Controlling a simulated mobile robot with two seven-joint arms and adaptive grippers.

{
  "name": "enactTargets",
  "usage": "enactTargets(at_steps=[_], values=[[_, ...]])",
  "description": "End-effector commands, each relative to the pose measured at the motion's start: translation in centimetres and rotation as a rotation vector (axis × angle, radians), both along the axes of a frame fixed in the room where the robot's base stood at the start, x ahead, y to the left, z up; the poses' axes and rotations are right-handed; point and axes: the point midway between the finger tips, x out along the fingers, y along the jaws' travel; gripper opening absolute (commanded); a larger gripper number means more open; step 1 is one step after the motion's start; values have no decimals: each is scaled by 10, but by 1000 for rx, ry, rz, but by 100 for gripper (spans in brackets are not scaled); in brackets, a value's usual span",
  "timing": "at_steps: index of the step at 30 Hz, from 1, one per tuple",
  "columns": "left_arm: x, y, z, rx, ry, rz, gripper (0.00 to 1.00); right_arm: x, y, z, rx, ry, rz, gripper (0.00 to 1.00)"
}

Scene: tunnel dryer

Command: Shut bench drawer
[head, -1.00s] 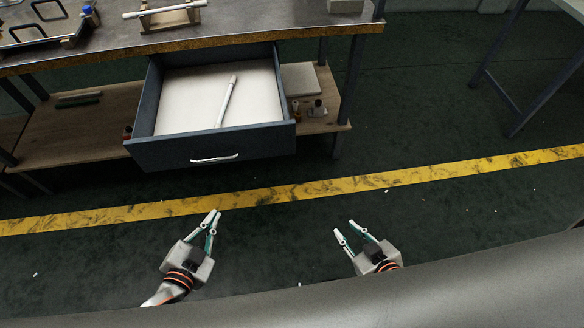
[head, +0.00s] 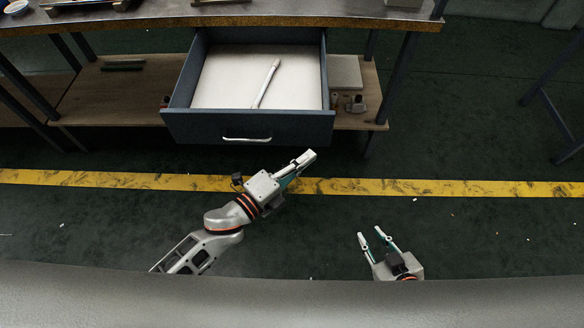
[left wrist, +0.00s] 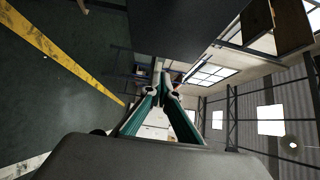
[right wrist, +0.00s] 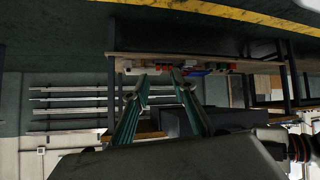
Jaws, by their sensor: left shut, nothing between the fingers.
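The blue-grey bench drawer (head: 248,127) hangs pulled out below the bench top in the head view. Its silver bar handle (head: 247,140) is on the front face. A white stick-like object (head: 266,84) lies inside on the pale drawer bottom. My left gripper (head: 309,157) is shut and empty, a little in front of and below the drawer front's right part in the picture, apart from it. It also shows in the left wrist view (left wrist: 162,80), fingertips together. My right gripper (head: 369,234) is open and empty, lower right, well away from the drawer.
The bench top (head: 220,18) runs along the top of the head view. A wooden lower shelf (head: 110,95) holds small items, with bottles (head: 355,105) right of the drawer.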

Motion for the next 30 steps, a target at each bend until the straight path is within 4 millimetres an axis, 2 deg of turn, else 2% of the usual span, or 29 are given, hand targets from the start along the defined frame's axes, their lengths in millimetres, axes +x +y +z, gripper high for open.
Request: enactTargets(at_steps=[3, 6, 12, 20, 30], values=[[17, -16, 1, -1, -2, 1, 0, 0, 0, -1, 0, 1, 1, 26], [33, -14, 0, 3, -1, 2, 0, 0, 0, -1, 0, -1, 0, 26], [51, -15, 0, 0, 0, 1, 0, 5, -1, 1, -2, -8, -1, 26], [55, -14, -1, -1, 2, 1, 0, 11, -4, 4, -6, -20, -4, 26], [60, -14, -1, 0, 1, 1, 0, 8, -4, 1, -6, -14, -4, 26]])
